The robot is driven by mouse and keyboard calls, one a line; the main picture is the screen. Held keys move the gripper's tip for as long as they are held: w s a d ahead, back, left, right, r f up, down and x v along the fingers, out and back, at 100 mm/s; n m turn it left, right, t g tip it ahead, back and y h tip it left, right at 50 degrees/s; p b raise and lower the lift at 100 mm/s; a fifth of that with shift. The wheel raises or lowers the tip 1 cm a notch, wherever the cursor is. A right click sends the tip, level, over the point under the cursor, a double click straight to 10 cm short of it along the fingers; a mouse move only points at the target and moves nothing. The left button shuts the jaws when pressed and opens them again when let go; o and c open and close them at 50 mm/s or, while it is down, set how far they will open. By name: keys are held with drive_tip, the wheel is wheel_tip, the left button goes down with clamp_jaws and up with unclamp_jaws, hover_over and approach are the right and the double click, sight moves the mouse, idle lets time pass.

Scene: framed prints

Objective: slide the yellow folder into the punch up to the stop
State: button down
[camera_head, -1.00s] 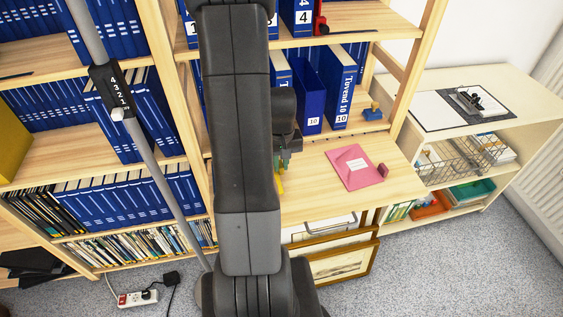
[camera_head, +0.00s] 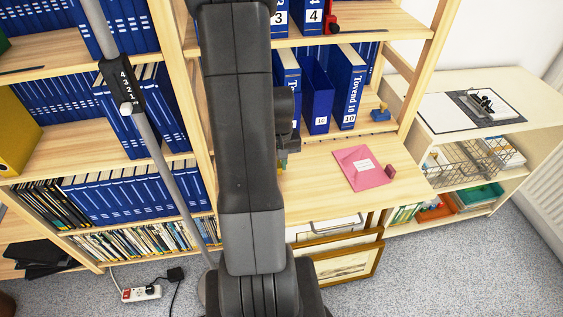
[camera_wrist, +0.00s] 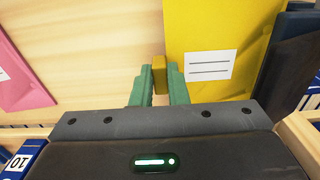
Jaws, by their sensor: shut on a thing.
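The yellow folder (camera_wrist: 220,30) lies along the right of the wrist view, with a white label and a small yellow block at its left edge. My gripper (camera_wrist: 159,82) has its green fingers shut on that block. In the head view my gripper (camera_head: 283,160) is mostly hidden behind my arm, and so is nearly all of the folder. A black and silver device (camera_head: 486,101) lies on a dark board on the low cabinet at the right; it may be the punch, but I cannot tell. The folder is well apart from it.
A pink folder (camera_head: 362,167) with a dark red block lies on the wooden desk shelf (camera_head: 320,190). Blue binders (camera_head: 347,88) stand behind it. A blue stamp (camera_head: 380,114) sits at the back right. Dark objects (camera_wrist: 295,65) border the folder at right in the wrist view.

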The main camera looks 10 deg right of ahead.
drive_tip(key=shift+a, duration=0.45)
drive_tip(key=c, duration=1.3)
unclamp_jaws()
drive_tip(key=shift+c, duration=0.2)
wheel_tip(320, 180, up, 7)
drive_tip(key=p, duration=0.5)
drive_tip(key=shift+f, duration=0.1)
drive_tip(key=shift+f+b, duration=2.55)
drive_tip(key=shift+f, duration=0.9)
